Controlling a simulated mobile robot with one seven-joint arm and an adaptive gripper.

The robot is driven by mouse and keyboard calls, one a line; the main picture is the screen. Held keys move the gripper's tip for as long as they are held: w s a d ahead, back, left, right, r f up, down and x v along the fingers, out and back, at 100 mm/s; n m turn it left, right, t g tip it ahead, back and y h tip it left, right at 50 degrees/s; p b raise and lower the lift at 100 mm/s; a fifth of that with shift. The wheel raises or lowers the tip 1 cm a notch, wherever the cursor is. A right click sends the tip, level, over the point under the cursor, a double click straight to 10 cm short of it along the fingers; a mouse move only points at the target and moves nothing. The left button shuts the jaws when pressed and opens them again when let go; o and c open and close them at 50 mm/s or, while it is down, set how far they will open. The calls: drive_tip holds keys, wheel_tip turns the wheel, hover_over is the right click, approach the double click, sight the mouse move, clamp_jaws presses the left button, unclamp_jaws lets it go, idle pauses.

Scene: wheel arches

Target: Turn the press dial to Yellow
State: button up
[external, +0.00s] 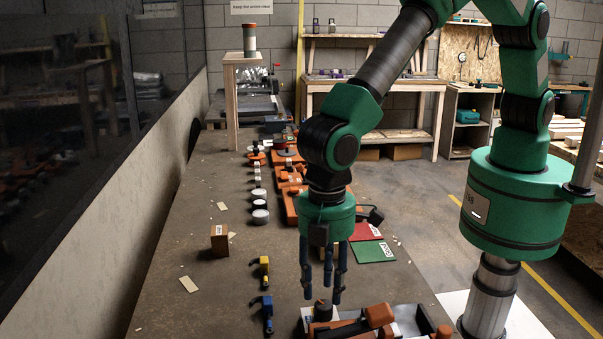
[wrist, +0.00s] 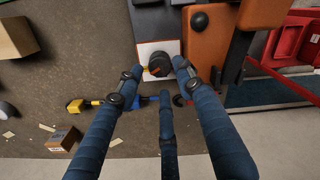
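The press dial is a dark round knob (wrist: 159,63) on a white square plate in the wrist view, with a small orange mark beside it. Any colour labels on the plate are too small to read. In the external view the dark knob (external: 323,309) sits at the left end of the press (external: 351,329), near the bottom edge. My gripper (external: 323,292) has three blue fingers pointing down just above the knob. In the wrist view my gripper (wrist: 158,76) is open, its fingers spread around the knob. I cannot tell whether they touch it.
An orange block (external: 378,315) on the press stands right of the knob. Yellow-and-blue tools (external: 266,306) and a wooden block (external: 219,241) lie to the left. Red and green boards (external: 373,252) lie behind on the right. The bench between wall and tools is mostly clear.

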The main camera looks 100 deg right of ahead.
sight(323, 303)
wheel_tip(323, 303, up, 6)
drive_tip(key=shift+r, duration=0.25)
idle(0.5)
drive_tip(key=s+d+r+m+t, duration=0.1)
drive_tip(key=s+d+r, duration=0.3)
drive_tip(key=d+r, duration=0.45)
drive_tip(key=s+d+r+m+t+b, duration=0.1)
drive_tip(key=s+d+r, duration=0.3)
drive_tip(key=d+r, duration=0.4)
drive_tip(key=s+d+r+m+t, duration=0.1)
drive_tip(key=s+d+r, duration=0.4)
drive_tip(key=r, duration=0.4)
drive_tip(key=s+d+r+m+t, duration=0.1)
drive_tip(key=s+d, duration=0.4)
drive_tip(key=s, duration=0.3)
drive_tip(key=s+d+r+m+b, duration=0.1)
drive_tip(key=s+d+m, duration=0.1)
drive_tip(key=s+d, duration=0.4)
drive_tip(key=s+d+r+m+t+b, duration=0.1)
drive_tip(key=s+d, duration=0.5)
drive_tip(key=s, duration=0.6)
drive_tip(key=shift+r+t, duration=0.3)
drive_tip(key=shift+r, duration=0.1)
